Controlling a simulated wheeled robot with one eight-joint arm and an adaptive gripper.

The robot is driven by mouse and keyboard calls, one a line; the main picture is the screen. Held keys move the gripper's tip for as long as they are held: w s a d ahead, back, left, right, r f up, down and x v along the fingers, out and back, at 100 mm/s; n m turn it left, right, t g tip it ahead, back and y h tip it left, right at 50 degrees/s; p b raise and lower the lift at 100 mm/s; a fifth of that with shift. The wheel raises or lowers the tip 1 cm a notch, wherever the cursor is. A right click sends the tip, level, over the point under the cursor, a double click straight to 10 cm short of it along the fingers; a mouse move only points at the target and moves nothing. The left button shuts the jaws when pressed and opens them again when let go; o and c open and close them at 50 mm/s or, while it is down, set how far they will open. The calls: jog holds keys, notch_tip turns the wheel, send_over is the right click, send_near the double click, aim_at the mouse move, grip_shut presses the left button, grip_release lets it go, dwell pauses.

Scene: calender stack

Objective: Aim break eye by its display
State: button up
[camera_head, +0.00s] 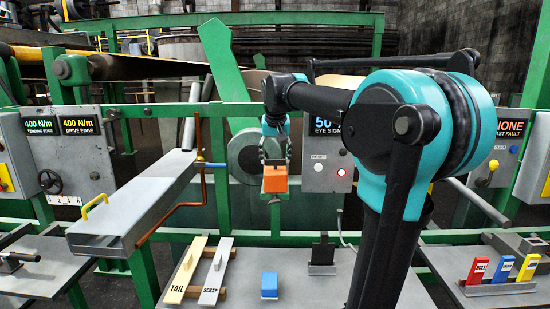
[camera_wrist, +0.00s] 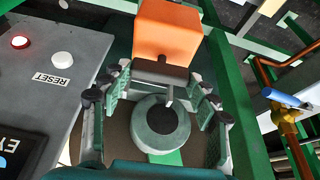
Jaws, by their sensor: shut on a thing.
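The break eye, an orange box (camera_head: 275,179), is at my gripper (camera_head: 272,158) in front of the green frame. In the wrist view the orange box (camera_wrist: 168,30) has a dark mount below it, between the fingers of my gripper (camera_wrist: 160,88). My gripper is shut on it. The eye signal display (camera_head: 327,124) reads 50-something, partly hidden behind my arm, on a grey panel (camera_head: 318,177) to the right of the box. In the wrist view a corner of the display (camera_wrist: 14,150) shows upside down at lower left.
The panel carries a white reset button (camera_head: 319,167) and a lit red lamp (camera_head: 341,172). A grey roll end (camera_head: 247,157) sits behind the gripper. A copper pipe (camera_head: 203,178) with a blue handle is at left. A blue block (camera_head: 269,285) lies on the table below.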

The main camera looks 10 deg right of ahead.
dwell(0.3)
jog(key=o, duration=1.2)
jog(key=shift+c, duration=0.2)
jog(key=v, duration=1.2)
